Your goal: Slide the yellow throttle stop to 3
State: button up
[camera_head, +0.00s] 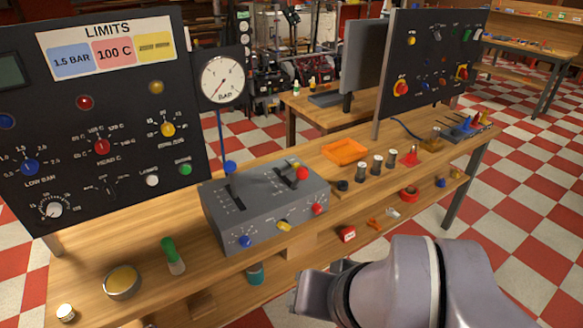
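A grey control box (229,228) stands on the wooden bench, with slots and scale marks on its sloped top. A blue-knobbed lever (230,168) stands at its left slot and a red-knobbed lever (302,173) at its right. A small yellow piece (293,166) shows on the top beside the red lever; its scale number is too small to read. The front face carries blue (245,241), yellow (284,226) and red (317,209) knobs. I cannot tell which yellow part is the throttle stop. My arm is at the lower right, apart from the box; my gripper's fingers do not show.
A dark panel (60,125) with knobs stands behind left, with a round gauge (223,80) beside it. An orange tray (345,151) and several spools lie right of the box.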

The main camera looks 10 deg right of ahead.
aim_at(294, 166)
jog(key=i+j, duration=0.25)
jog(key=i, duration=0.15)
jog(key=i+j, duration=0.25)
jog(key=i, duration=0.15)
jog(key=i+j, duration=0.2)
jog(key=i, duration=0.2)
